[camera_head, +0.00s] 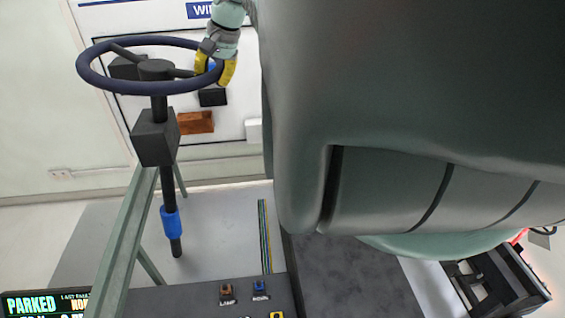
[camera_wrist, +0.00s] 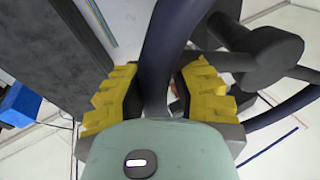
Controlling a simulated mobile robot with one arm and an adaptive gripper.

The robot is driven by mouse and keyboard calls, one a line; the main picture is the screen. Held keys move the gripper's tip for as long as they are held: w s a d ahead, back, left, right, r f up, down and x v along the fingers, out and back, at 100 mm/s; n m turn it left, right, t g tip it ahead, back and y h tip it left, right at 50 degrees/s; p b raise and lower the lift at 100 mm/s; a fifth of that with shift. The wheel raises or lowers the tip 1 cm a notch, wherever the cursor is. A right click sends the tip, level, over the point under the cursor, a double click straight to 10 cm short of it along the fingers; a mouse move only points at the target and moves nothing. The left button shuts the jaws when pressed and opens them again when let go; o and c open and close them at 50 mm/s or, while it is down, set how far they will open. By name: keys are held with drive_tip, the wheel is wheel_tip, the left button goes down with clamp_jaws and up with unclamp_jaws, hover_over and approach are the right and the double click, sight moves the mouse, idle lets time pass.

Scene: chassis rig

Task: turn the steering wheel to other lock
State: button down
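The steering wheel has a dark blue rim (camera_head: 95,78) and a black hub (camera_head: 156,69); it stands on an upright column at the upper left of the head view. My gripper (camera_head: 213,72) is at the right side of the rim. In the wrist view the rim (camera_wrist: 165,45) runs between the yellow fingers of my gripper (camera_wrist: 158,85), and the hub (camera_wrist: 277,50) is to the right. The fingers lie close on both sides of the rim. I cannot tell whether they press on it or stand slightly apart.
A green-grey frame bar (camera_head: 128,235) runs beside the column, which carries a blue collar (camera_head: 171,222). A display reading PARKED (camera_head: 42,304) is at the lower left. A whiteboard stands behind the wheel. My arm covers much of the head view's right side.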

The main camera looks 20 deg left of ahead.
drive_tip(key=c, duration=0.7)
unclamp_jaws()
drive_tip(key=shift+w, duration=0.1)
drive_tip(key=shift+r, duration=0.2)
drive_tip(key=v, duration=1.1)
drive_tip(key=shift+d+r, duration=0.25)
drive_tip(key=shift+r, duration=0.1)
